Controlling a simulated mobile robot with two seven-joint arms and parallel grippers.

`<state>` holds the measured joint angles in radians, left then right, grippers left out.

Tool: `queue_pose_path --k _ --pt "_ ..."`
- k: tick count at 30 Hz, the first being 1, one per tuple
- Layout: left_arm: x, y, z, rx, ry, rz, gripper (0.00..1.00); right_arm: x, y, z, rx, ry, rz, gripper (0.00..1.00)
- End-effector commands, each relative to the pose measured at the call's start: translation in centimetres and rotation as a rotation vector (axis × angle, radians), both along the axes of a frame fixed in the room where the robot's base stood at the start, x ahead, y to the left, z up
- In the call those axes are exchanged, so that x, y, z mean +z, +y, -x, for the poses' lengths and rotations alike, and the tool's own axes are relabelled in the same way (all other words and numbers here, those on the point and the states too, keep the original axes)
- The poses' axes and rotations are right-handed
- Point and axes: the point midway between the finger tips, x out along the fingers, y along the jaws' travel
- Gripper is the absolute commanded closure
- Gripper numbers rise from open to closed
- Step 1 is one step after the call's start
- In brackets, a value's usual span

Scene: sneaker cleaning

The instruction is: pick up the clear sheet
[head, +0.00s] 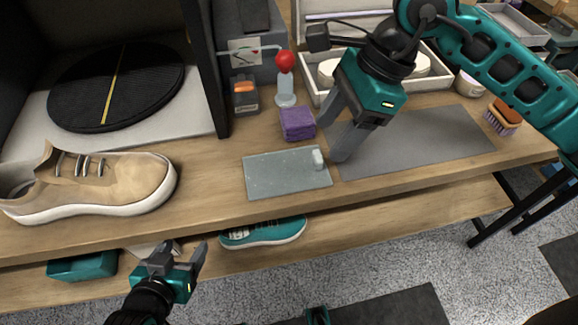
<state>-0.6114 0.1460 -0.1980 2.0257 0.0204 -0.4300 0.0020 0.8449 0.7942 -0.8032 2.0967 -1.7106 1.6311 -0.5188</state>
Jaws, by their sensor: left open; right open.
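The clear sheet (282,176) lies flat on the wooden table near its front edge, greyish and see-through. A small whitish tab (318,159) stands up at its right side. My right gripper (331,140) is open, with its fingers pointing down and left just beside the sheet's right end and tab. Nothing shows between its fingers; I cannot tell whether they touch the tab. My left gripper (187,251) is open and empty, low in front of the table's front edge.
A purple sponge block (297,123) and a red-topped joystick-like item (285,80) stand behind the sheet. A tan sneaker (98,183) sits at left. A teal shoe (265,233) rests on the lower shelf.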

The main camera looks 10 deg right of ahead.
Motion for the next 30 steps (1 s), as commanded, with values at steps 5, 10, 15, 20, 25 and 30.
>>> queue_pose_path --k 5,10,15,20,25,30 --pt "0.3 -0.1 -0.3 -0.002 -0.010 0.003 0.33 -2.4 0.9 0.3 0.000 0.006 -0.001 0.38" --pt "0.3 -0.2 -0.4 -0.002 -0.011 0.003 0.33 -4.4 1.6 0.3 0.000 0.003 0.000 0.38" --pt "0.3 -0.2 -0.4 -0.003 -0.010 0.003 0.33 -4.7 1.8 0.2 0.000 0.001 -0.001 0.38" --pt "0.2 -0.2 -0.4 -0.003 -0.010 0.003 0.33 -4.7 1.8 0.2 0.000 0.001 0.000 0.42" --pt "0.2 -0.1 -0.4 -0.003 -0.009 0.002 0.33 -4.7 1.8 0.2 -0.001 0.001 0.000 0.58" --pt "0.1 -0.1 -0.4 -0.004 -0.008 0.000 0.33 -4.7 1.8 0.2 -0.001 0.001 0.000 0.75"
